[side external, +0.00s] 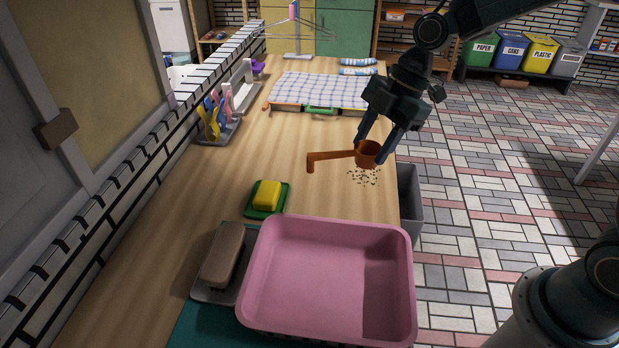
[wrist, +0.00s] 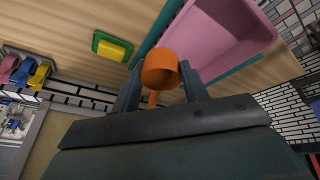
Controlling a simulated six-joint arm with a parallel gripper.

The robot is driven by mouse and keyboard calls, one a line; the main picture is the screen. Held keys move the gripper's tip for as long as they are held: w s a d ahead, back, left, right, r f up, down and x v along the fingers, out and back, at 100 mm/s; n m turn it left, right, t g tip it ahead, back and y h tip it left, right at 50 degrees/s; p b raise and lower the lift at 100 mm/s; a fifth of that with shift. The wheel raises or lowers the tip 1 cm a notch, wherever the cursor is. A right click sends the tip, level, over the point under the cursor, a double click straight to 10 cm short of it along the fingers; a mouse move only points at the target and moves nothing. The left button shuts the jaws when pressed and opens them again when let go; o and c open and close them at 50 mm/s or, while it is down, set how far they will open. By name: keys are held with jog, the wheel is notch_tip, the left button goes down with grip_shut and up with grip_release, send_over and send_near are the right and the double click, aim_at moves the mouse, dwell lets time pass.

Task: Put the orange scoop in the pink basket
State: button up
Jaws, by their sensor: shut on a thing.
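The orange scoop (side external: 368,154) has a round cup and a long handle pointing left in the side external view. My gripper (side external: 376,150) is shut on the cup and holds it over the right part of the wooden table, beyond the basket. In the wrist view the scoop (wrist: 160,70) sits between the two fingers of my gripper (wrist: 160,85), with its handle partly hidden. The pink basket (side external: 258,292) stands at the near end of the table and looks empty. It also shows at the top right of the wrist view (wrist: 215,35).
Small dark grains (side external: 364,177) lie on the table below the scoop. A yellow sponge (side external: 267,194) on a green dish and a brown block (side external: 223,255) on a grey tray lie left of the basket. A grey bin (side external: 411,203) stands beside the table's right edge.

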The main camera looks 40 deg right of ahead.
aim_at(337, 276)
jog(key=s+a+n+g, duration=0.1)
jog(key=a+n, duration=0.2)
jog(key=s+a+n+g, duration=0.1)
jog(key=s+a+n, duration=0.1)
jog(key=a+n, duration=0.1)
jog(key=s+a+n+g, duration=0.1)
jog(key=s+a+n, duration=0.1)
jog(key=a+n, duration=0.1)
jog(key=shift+s+a+r+n+g, duration=0.15)
jog(key=shift+a+r+n+g, duration=0.2)
jog(key=shift+a, duration=0.3)
jog(key=shift+f, duration=0.1)
notch_tip(337, 276, down, 16)
jog(key=shift+f, duration=1.85)
jog(key=shift+f, duration=0.2)
jog(key=o, duration=1)
jog(key=shift+c, duration=0.2)
jog(key=shift+r, duration=0.25)
